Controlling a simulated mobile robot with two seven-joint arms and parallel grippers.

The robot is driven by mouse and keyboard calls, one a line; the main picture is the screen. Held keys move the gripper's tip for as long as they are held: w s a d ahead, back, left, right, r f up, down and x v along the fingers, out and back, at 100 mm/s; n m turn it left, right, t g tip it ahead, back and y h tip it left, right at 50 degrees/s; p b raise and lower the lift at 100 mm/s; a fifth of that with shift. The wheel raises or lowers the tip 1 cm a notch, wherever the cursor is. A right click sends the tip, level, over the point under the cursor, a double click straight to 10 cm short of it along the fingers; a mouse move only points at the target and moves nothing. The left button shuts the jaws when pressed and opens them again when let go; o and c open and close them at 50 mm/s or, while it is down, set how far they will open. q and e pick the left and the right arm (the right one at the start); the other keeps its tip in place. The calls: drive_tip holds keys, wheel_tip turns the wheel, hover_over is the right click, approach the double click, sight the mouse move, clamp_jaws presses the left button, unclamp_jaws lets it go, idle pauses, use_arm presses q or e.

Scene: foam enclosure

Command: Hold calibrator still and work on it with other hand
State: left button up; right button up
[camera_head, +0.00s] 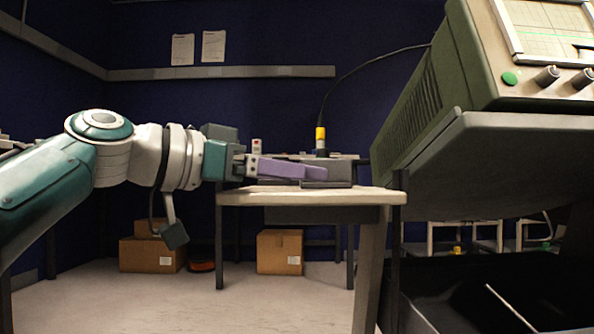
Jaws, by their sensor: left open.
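My left arm comes in from the left at table height. Its left gripper (316,171) has purple fingers pointing right and is open, seen edge-on so the gap is hard to see. It is at a low grey box (343,171) on the table, which may be the calibrator; the fingers cover part of it. I cannot tell whether they touch it. A yellow and black plug (320,140) stands upright above the box, with a black cable (352,72) curving up to the right. My right gripper is not in view.
The pale table (311,197) has its right end beside a large green instrument (432,97) with a screen and knobs, on a grey shelf (480,150). Cardboard boxes (279,252) (151,255) lie on the floor behind. Floor in front left is clear.

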use_arm(q)
drive_tip(key=shift+a, duration=0.1)
drive_tip(key=shift+s+a, duration=0.15)
drive_tip(key=shift+a, duration=0.15)
drive_tip(key=v, duration=1.1)
